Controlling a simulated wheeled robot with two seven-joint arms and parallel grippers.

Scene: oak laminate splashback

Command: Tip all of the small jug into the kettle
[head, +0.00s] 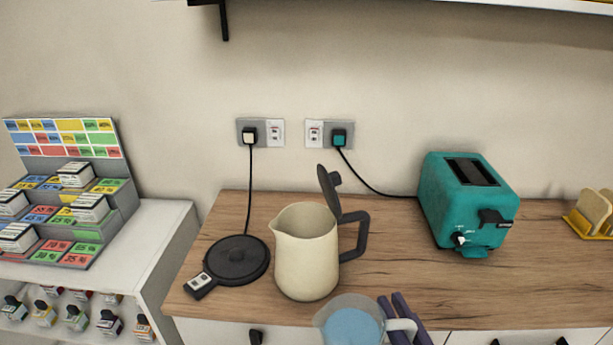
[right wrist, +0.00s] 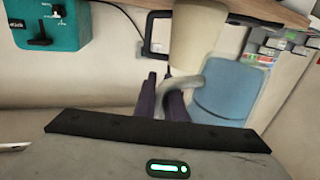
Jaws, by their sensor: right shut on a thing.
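The cream kettle (head: 306,255) stands on the wooden counter with its dark lid (head: 328,190) flipped up and its black handle to the right. The kettle also shows in the right wrist view (right wrist: 196,35). The small jug (head: 350,322), clear with blue contents, is at the bottom of the head view, in front of and lower than the kettle mouth. It also shows in the right wrist view (right wrist: 222,95). My right gripper (head: 400,318), with purple fingers, is shut on the jug's grey handle. The jug looks about upright. My left gripper is not in view.
The black kettle base (head: 238,262) lies left of the kettle, its cord running up to a wall socket. A teal toaster (head: 466,202) stands to the right, with a toast rack (head: 590,214) beyond it. A card display (head: 70,190) is at left. Counter between kettle and toaster is clear.

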